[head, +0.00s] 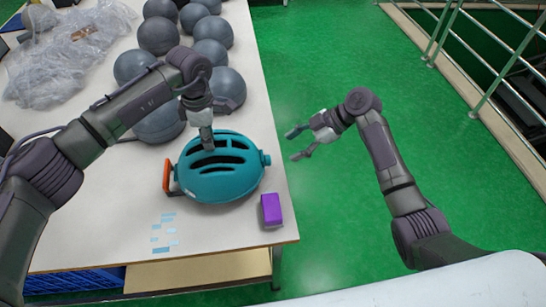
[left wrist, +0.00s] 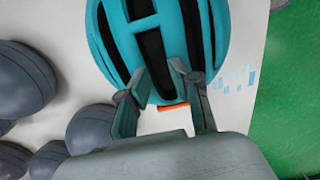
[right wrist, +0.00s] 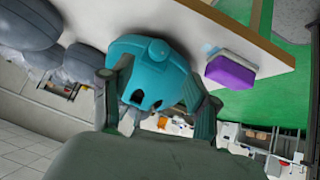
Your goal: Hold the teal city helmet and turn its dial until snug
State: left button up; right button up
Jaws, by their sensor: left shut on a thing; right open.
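The teal helmet (head: 225,184) sits on the white table near its right edge, dark vent slots facing up. A small round teal knob (head: 266,159), which looks like the dial, sticks out of its right side; the right wrist view also shows the knob (right wrist: 158,50). My left gripper (head: 207,146) reaches down from above and is shut on the helmet's shell at the vents; the left wrist view shows its fingers on the shell (left wrist: 160,76). My right gripper (head: 298,143) is open and empty, right of the knob and apart from it, past the table edge.
A purple block (head: 271,210) lies on the table (head: 110,215) in front of the helmet. Several grey domes (head: 158,36) stand behind it. Crumpled clear plastic (head: 70,65) lies at back left. Green floor (head: 330,200) is free right of the table; a railing (head: 490,85) stands beyond.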

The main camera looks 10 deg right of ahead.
aim_at(268, 160)
jog(key=x, duration=0.8)
jog(key=shift+a+f, duration=0.25)
grip_shut()
jog(key=shift+w+f+m+g, duration=0.15)
jog(key=shift+m+g, duration=0.45)
jog(key=shift+g, duration=0.45)
jog(key=shift+w+r+m+g, duration=0.1)
jog(key=shift+m+g, duration=0.5)
jog(key=shift+g, duration=0.45)
jog(key=shift+s+f+g, duration=0.1)
jog(key=shift+f+g, duration=0.05)
jog(key=shift+g, duration=0.25)
